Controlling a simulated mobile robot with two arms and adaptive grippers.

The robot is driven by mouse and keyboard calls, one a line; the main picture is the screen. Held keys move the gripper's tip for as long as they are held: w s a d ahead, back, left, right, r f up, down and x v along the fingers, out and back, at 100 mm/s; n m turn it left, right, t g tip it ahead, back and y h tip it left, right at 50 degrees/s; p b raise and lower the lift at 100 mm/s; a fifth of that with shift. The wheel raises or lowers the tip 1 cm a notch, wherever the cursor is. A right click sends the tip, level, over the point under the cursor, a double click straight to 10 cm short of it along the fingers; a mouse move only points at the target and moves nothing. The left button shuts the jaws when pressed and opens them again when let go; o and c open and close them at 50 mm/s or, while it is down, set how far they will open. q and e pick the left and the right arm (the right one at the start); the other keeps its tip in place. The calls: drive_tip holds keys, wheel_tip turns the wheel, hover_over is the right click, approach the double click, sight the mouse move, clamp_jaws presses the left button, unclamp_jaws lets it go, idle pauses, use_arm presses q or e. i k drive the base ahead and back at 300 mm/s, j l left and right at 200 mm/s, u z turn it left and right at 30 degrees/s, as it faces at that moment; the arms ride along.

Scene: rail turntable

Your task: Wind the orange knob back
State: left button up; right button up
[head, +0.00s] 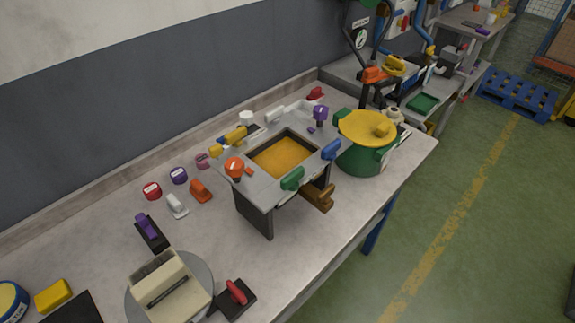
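An orange knob (234,165) with a pale mark on top stands at the left corner of a grey raised frame (212,150) on the workbench. A small orange piece lies beside it on the frame. The frame has a square opening with a yellow-orange inside. A purple knob (320,113) stands at its far right corner, and green (292,179) and blue (331,150) handles sit along its near right edge. Nothing touches the orange knob. Neither of my grippers shows in the head view.
An orange lever-like piece (200,190) and several small coloured parts lie left of the frame. A green pot (361,159) with a yellow lid (360,127) stands close on its right. A beige box (170,285) on a round grey plate is nearer. Bare bench (285,240) lies in front.

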sight(235, 167)
drive_tip(key=k+l+u, duration=0.2)
drive_tip(key=l+u, duration=0.25)
drive_tip(key=k+l+u, duration=0.25)
drive_tip(key=l+u, duration=0.2)
